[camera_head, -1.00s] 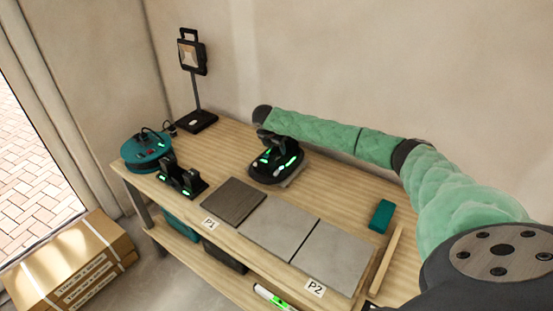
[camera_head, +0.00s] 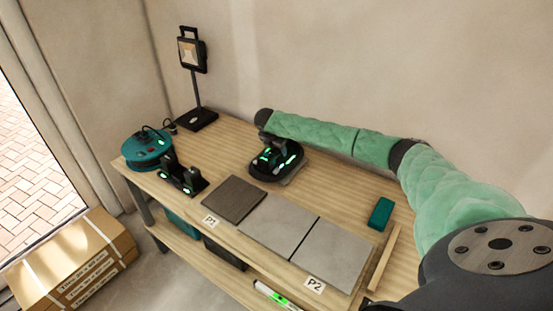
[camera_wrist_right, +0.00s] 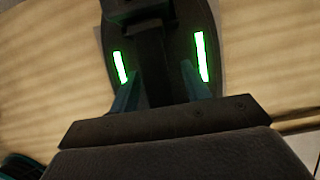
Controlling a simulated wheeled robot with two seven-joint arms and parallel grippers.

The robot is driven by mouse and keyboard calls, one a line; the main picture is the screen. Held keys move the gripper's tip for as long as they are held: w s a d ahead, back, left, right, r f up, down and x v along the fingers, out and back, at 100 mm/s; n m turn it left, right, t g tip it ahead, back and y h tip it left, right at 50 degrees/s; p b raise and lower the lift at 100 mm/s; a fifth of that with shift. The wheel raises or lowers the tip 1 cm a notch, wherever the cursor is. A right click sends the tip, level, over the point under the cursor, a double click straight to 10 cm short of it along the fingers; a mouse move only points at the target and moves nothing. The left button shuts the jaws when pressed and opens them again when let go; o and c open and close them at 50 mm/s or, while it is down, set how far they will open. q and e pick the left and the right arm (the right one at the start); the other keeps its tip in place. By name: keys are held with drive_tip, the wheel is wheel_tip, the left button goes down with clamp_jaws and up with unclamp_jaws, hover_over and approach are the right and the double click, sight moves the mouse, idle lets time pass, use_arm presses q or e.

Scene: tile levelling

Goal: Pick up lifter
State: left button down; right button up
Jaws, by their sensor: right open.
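The lifter (camera_head: 263,171), a black oval device with lit green strips, sits on the wooden bench behind the grey tiles. My right gripper (camera_head: 270,146) is over it, reaching in from the right. In the right wrist view, the lifter (camera_wrist_right: 184,45) fills the upper middle, with a green strip on each side. The open teal fingers of my right gripper (camera_wrist_right: 158,72) stand on either side of its dark central handle. Whether they touch the handle cannot be told. My left gripper is not in view.
A dark tile (camera_head: 234,199) and two lighter tiles (camera_head: 278,224) lie at the bench front. A teal block (camera_head: 381,214) and wood strip (camera_head: 384,258) lie to the right. A black holder (camera_head: 183,180), teal reel (camera_head: 147,150) and lamp (camera_head: 193,55) stand left.

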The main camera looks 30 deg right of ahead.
drive_tip(key=shift+f, duration=0.15)
idle(0.3)
clamp_jaws()
drive_tip(key=shift+w, duration=0.1)
